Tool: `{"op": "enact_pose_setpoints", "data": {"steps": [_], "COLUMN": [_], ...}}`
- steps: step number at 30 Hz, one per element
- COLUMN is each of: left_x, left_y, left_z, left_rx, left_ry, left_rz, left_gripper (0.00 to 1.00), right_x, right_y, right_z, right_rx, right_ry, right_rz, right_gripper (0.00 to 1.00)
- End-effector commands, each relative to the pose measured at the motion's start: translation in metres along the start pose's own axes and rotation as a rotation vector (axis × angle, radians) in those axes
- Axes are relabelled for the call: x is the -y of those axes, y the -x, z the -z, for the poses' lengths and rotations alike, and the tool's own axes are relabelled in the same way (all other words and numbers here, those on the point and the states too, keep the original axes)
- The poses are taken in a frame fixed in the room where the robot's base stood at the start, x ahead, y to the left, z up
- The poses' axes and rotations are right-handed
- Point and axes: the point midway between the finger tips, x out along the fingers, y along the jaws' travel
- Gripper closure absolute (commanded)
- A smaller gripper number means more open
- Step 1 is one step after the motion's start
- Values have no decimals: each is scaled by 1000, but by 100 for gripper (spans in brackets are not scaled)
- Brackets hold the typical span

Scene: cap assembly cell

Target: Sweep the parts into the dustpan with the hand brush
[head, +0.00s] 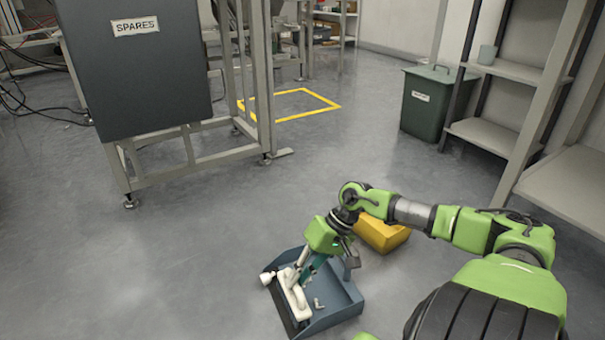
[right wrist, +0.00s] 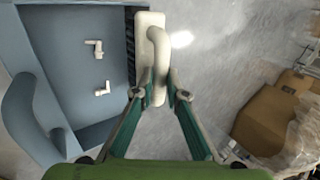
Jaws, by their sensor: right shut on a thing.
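The cream hand brush (head: 293,297) has a looped handle and dark bristles. It stands at the left edge of the blue-grey dustpan (head: 346,298) on the floor. My right gripper (head: 300,268) is shut on the brush handle (right wrist: 158,48), pointing down. In the right wrist view, two small pale parts (right wrist: 96,48) (right wrist: 102,89) lie apart on the dustpan's floor, beside the bristles. One part (head: 319,304) shows in the head view; the arm or brush may hide the other. My left gripper is out of view.
A yellow box (head: 382,235) sits on the floor behind the dustpan, partly hidden by my right arm. A green lidded bin (head: 428,105) and grey shelving (head: 515,70) stand at the right. A dark SPARES cabinet (head: 140,75) is back left. The floor left of the dustpan is clear.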

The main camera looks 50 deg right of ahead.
Motion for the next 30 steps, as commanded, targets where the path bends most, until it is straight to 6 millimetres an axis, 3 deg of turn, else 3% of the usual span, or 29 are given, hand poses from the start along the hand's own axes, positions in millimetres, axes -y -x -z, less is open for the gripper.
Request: {"op": "enact_pose_setpoints", "data": {"steps": [7,24,30], "left_x": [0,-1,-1], "left_y": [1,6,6], "left_z": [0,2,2], "left_rx": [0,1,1], "left_ry": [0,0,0], "left_rz": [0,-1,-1], "left_gripper": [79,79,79], "right_x": [6,89,98], "right_y": [0,-5,-6], "right_z": [0,1,0], "right_rx": [0,-1,-1], "right_ry": [3,4,0], "right_rz": [1,4,1], "right_gripper": [100,100,100]}}
